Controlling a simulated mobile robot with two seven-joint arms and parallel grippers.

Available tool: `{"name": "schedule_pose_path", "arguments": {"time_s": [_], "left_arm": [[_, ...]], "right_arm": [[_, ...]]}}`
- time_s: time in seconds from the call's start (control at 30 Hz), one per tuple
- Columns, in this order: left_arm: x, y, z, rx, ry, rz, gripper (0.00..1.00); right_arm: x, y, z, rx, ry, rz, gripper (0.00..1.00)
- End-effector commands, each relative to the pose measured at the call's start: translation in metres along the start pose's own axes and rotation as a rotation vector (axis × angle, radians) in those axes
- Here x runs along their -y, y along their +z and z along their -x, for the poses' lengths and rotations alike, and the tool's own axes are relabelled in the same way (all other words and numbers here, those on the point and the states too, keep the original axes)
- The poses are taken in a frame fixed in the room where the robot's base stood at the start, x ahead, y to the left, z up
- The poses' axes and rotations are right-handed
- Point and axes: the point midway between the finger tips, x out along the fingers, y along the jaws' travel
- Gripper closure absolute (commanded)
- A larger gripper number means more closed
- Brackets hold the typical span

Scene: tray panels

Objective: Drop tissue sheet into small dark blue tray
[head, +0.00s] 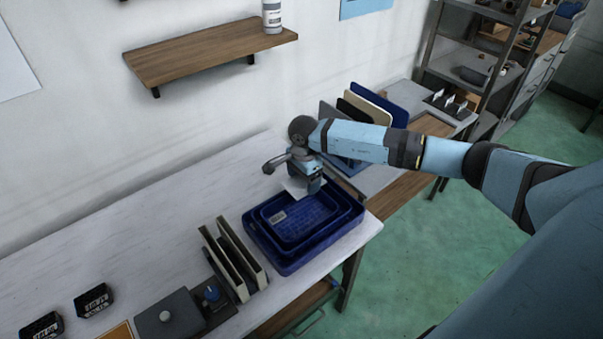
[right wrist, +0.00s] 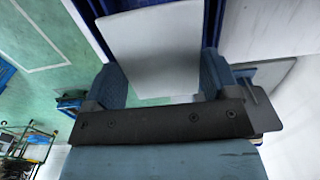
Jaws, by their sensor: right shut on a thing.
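A small dark blue tray (head: 303,216) with a pale label sits inside a larger dark blue tray (head: 288,266) on the white table. My right gripper (head: 312,184) is above the far edge of the trays and is shut on a white tissue sheet (head: 293,188). The sheet hangs at the tray's far side; I cannot tell if it touches the rim. In the right wrist view the sheet (right wrist: 155,45) is flat and pale between the two blue fingers of the gripper (right wrist: 161,78). My left gripper is not in view.
Upright panels in a rack (head: 232,255) stand close left of the trays. More upright panels (head: 372,108) stand behind my right forearm. A wooden wall shelf (head: 205,55) holds a bottle (head: 271,16). The table (head: 130,215) is clear to the left at the back.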

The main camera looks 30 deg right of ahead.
Motion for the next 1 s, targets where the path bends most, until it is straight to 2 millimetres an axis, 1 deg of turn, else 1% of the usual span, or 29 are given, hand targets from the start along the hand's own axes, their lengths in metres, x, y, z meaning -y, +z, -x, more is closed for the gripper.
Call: {"name": "schedule_pose_path", "arguments": {"time_s": [0.03,0.1,0.3,0.4,0.67,0.7,0.73,0.77,1.0], "left_arm": [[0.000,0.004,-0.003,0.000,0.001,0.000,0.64],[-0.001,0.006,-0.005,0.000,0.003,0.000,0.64],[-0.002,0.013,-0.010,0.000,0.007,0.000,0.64],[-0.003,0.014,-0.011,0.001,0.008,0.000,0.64],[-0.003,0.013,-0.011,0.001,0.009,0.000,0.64],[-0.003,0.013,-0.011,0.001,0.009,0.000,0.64],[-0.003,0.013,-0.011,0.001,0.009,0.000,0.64],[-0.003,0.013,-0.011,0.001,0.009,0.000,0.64],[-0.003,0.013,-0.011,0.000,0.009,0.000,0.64]], "right_arm": [[-0.001,0.000,-0.009,0.001,0.002,0.000,0.40],[-0.001,0.001,-0.018,0.001,0.003,0.000,0.40],[-0.001,0.000,-0.039,0.000,0.002,0.000,0.40],[-0.001,0.000,-0.044,0.000,0.002,0.000,0.40],[0.000,0.000,-0.044,0.000,0.001,0.001,0.40],[0.000,0.000,-0.044,0.000,0.001,0.001,0.10],[0.000,0.000,-0.044,0.000,0.001,0.001,0.03],[0.000,0.000,-0.044,0.000,0.001,0.001,0.00],[0.000,0.000,-0.043,-0.001,0.001,0.001,0.00]]}}
